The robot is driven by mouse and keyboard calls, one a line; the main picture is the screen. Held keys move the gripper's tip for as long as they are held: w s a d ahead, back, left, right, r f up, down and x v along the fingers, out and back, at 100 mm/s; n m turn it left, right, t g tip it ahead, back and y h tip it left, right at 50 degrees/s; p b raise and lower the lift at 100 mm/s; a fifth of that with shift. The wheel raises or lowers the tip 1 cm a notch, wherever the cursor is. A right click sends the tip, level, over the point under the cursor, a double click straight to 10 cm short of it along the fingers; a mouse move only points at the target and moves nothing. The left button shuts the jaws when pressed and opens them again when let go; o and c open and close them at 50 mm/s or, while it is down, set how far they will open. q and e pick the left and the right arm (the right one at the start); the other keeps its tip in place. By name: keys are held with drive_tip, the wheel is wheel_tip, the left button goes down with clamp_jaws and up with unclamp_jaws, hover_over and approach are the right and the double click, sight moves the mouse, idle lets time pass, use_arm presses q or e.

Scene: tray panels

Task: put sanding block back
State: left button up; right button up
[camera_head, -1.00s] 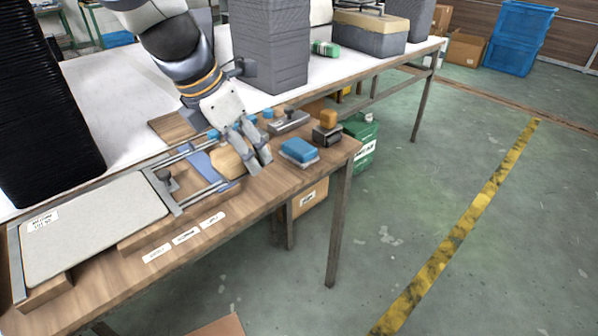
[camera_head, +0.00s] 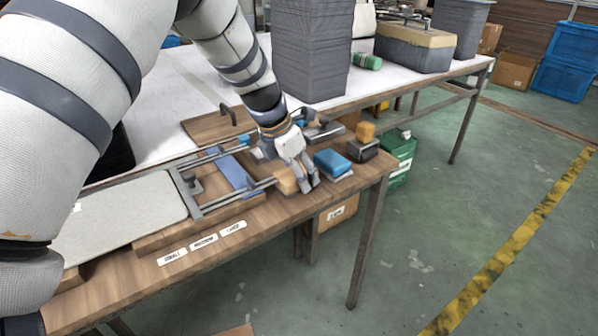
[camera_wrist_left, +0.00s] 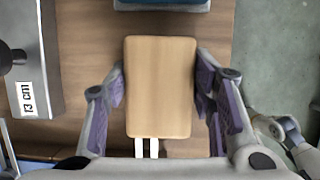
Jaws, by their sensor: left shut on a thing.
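A tan wooden block (camera_head: 287,181), which I take to be the sanding block, is between the fingers of my left gripper (camera_head: 309,186) near the front edge of the bench. In the left wrist view the block (camera_wrist_left: 160,85) lies lengthwise between the purple-padded fingers (camera_wrist_left: 160,100), which are shut on it. Whether its underside touches the bench top is hard to tell. A blue block (camera_head: 332,162) on a pale base sits just right of the gripper. My right gripper is not in view.
A metal clamp frame (camera_head: 196,205) with a blue piece (camera_head: 232,172) lies left of the gripper. A dark holder with a tan top (camera_head: 365,132) stands at the right corner. White labels (camera_head: 203,241) line the bench front. A grey stack (camera_head: 312,50) stands behind.

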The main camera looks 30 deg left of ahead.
use_arm(q)
drive_tip(key=shift+f, duration=0.15)
drive_tip(key=o, duration=1.2)
drive_tip(key=p+v, duration=0.1)
drive_tip(key=v, duration=1.1)
drive_tip(key=shift+p, duration=0.3)
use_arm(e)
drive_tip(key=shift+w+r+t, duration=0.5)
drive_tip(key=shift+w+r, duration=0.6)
